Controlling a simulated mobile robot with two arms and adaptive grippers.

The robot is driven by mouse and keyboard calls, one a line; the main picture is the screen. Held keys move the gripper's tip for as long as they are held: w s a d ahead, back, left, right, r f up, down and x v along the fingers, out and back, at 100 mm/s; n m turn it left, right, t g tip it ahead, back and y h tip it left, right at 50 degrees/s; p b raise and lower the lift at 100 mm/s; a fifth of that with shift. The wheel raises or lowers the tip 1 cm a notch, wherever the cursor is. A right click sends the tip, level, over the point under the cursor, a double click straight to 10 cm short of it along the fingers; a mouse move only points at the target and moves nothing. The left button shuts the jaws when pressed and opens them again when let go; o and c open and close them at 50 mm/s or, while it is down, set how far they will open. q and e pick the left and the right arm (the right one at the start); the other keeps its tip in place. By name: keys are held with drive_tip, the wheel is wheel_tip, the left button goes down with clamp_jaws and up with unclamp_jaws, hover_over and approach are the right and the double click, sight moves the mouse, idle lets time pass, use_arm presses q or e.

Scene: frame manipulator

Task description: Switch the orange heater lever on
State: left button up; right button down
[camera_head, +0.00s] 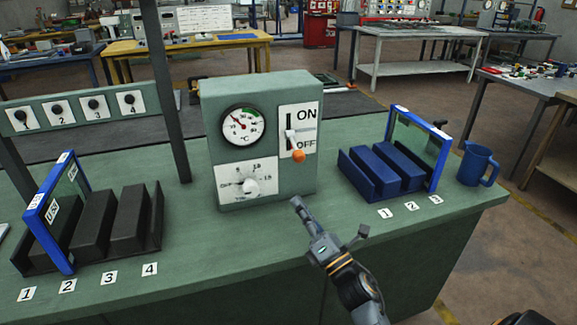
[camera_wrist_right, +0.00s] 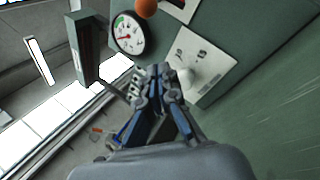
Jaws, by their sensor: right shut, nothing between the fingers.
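The heater is a grey-green box (camera_head: 262,95) standing on the green bench. The orange ball of its lever (camera_head: 299,156) is at the lower end of the ON/OFF plate (camera_head: 305,118), just below the word OFF. The ball also shows at the top edge of the right wrist view (camera_wrist_right: 145,8). My right gripper (camera_head: 296,202) is shut and empty. It is in front of the heater, below the orange ball in the head view and apart from it. My left gripper is not in view.
The heater also carries a round temperature gauge (camera_head: 243,126) and a white dial knob (camera_head: 251,186). A blue frame (camera_head: 50,212) leans over dark blocks at left. Another blue frame (camera_head: 437,157), blue blocks (camera_head: 371,172) and a blue mug (camera_head: 478,164) are at right. A dark post (camera_head: 169,90) stands left of the heater.

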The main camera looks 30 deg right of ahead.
sight(299, 156)
drive_tip(key=d+p+x, duration=0.1)
drive_tip(key=p+x, duration=0.2)
drive_tip(key=x, duration=0.8)
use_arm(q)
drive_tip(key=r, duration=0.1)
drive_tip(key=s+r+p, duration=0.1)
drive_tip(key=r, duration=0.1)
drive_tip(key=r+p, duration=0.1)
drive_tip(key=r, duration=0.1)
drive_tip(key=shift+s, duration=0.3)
use_arm(e)
drive_tip(key=s+d, duration=0.1)
drive_tip(key=s+d+r, duration=0.1)
drive_tip(key=s, duration=0.1)
drive_tip(key=shift+r, duration=0.2)
